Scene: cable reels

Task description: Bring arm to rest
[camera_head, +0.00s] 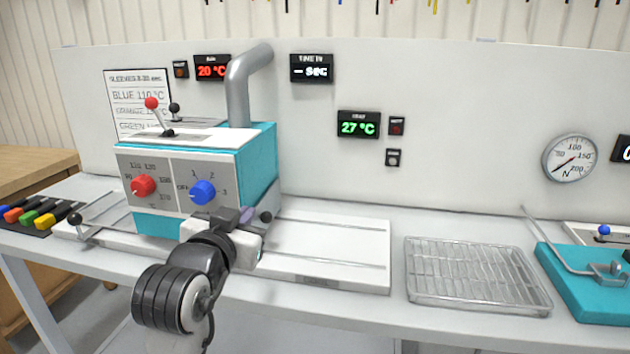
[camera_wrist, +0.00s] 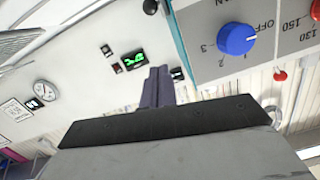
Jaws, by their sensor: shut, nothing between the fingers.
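My arm reaches up from the bottom of the head view, and my gripper (camera_head: 243,216) is in front of the teal and white machine (camera_head: 258,165), near its lower right corner. In the wrist view my gripper's two dark fingers (camera_wrist: 158,85) are together with nothing between them. The machine's blue knob (camera_head: 203,192) is just up and left of my gripper in the head view; it also shows in the wrist view (camera_wrist: 237,39). A red knob (camera_head: 143,186) is further left. Part of the machine's lower front is hidden by my arm.
A white railed plate (camera_head: 330,250) lies right of the machine. A wire rack tray (camera_head: 470,275) and a teal device (camera_head: 575,285) stand further right. Colored sleeves (camera_head: 28,218) lie far left. Black-knobbed levers (camera_head: 76,218) stick out near the machine. Displays and a gauge (camera_head: 571,158) are on the back panel.

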